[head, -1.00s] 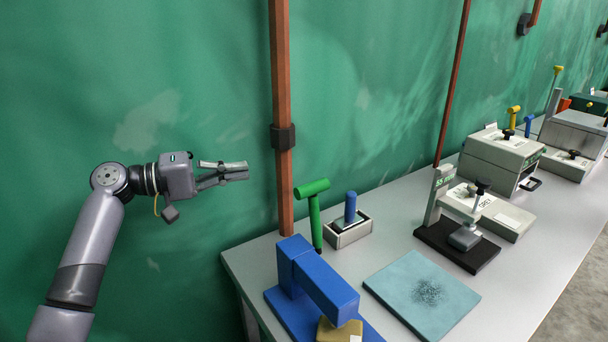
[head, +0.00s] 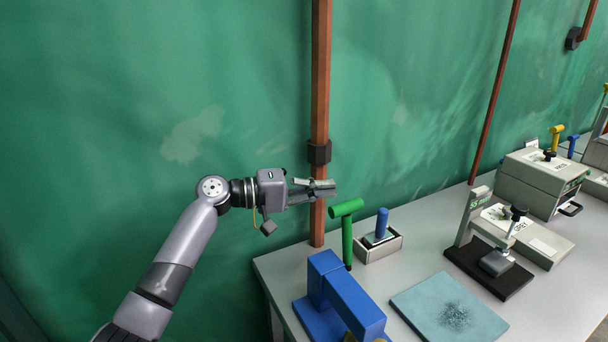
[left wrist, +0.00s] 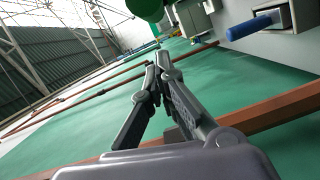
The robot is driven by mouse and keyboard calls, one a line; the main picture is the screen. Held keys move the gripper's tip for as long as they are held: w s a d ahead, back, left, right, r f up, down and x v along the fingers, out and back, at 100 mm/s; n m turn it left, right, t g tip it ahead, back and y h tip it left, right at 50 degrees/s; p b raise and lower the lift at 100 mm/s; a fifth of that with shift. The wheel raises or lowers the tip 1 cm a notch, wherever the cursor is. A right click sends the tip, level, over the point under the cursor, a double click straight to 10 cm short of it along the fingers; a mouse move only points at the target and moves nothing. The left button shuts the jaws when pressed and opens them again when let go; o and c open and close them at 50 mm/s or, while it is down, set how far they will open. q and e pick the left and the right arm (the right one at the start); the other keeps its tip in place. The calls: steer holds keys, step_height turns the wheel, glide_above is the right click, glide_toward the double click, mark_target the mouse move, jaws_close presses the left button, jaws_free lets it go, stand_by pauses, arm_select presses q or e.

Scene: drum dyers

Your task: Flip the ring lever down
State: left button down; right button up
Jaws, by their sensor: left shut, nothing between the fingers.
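I see no lever marked as the ring lever, and I cannot tell which part it is. A green T-shaped lever (head: 347,235) stands upright at the near left of the table. A short blue handle (head: 382,222) rises from a small grey box (head: 379,246) behind it. In the left wrist view, a round green end (left wrist: 145,8) and the blue handle (left wrist: 248,27) show at the top. My left gripper (head: 330,188) is shut and empty, in front of the red-brown pole, up and left of the green lever's head, apart from it. My right gripper is not in view.
A blue press (head: 340,295) stands at the table's front left, below the green lever. A teal mat (head: 425,300), a clamp stand on a black base (head: 490,270) and grey machines (head: 540,178) lie further right. The red-brown pole (head: 319,90) rises behind my gripper.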

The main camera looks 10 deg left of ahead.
arm_select(q)
steer(key=shift+s+d+f+p, duration=0.1)
steer(key=shift+s+d+p, duration=0.15)
steer(key=shift+s, duration=0.25)
steer(key=shift+s+d+f+p, duration=0.15)
steer(key=shift+s+d, duration=0.1)
steer(key=shift+s, duration=0.25)
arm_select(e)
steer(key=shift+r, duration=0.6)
arm_select(q)
steer(key=shift+r, duration=0.1)
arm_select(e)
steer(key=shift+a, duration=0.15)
